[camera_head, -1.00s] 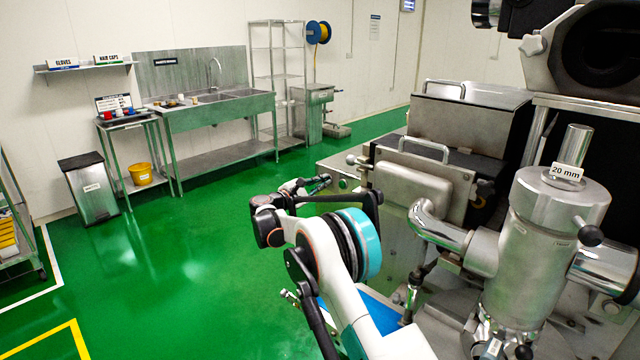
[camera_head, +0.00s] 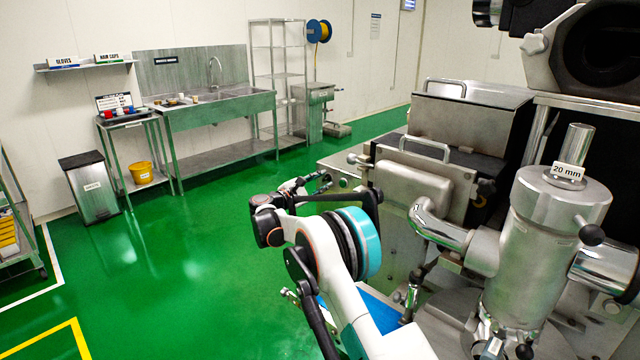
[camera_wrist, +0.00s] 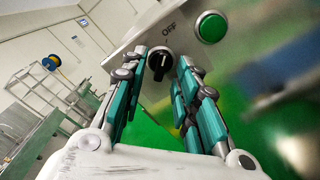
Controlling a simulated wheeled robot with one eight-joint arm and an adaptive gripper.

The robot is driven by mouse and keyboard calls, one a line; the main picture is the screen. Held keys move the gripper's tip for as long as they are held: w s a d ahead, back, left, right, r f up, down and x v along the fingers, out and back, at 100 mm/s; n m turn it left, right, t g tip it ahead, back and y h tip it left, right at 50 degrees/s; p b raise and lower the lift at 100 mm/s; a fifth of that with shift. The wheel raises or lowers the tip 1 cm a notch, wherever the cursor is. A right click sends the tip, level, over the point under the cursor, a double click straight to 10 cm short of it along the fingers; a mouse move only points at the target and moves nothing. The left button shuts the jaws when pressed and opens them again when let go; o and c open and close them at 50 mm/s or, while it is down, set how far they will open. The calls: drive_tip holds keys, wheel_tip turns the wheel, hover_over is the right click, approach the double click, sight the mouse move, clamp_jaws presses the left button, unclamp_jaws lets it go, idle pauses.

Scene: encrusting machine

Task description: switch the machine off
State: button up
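The encrusting machine (camera_head: 430,190) stands on the right in the head view. In the wrist view its light panel (camera_wrist: 235,55) carries a black rotary knob (camera_wrist: 160,62), an "OFF" label (camera_wrist: 169,28) and a round green button (camera_wrist: 211,27). My gripper (camera_wrist: 163,68) is open, with one finger on each side of the knob and a visible gap on each side. The knob's pointer appears turned away from the "OFF" label. In the head view my gripper (camera_head: 318,184) is at the machine's left front corner, mostly behind my arm.
A sink bench (camera_head: 215,105), a bin (camera_head: 90,188) and a wire rack (camera_head: 277,75) stand along the far wall. The metal cylinder (camera_head: 535,240) marked "20 mm" and a bent pipe (camera_head: 435,228) are close to the right of my arm.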

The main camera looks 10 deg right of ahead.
drive_tip(key=v, duration=1.1)
drive_tip(key=shift+s+a, duration=0.2)
drive_tip(key=shift+a, duration=0.15)
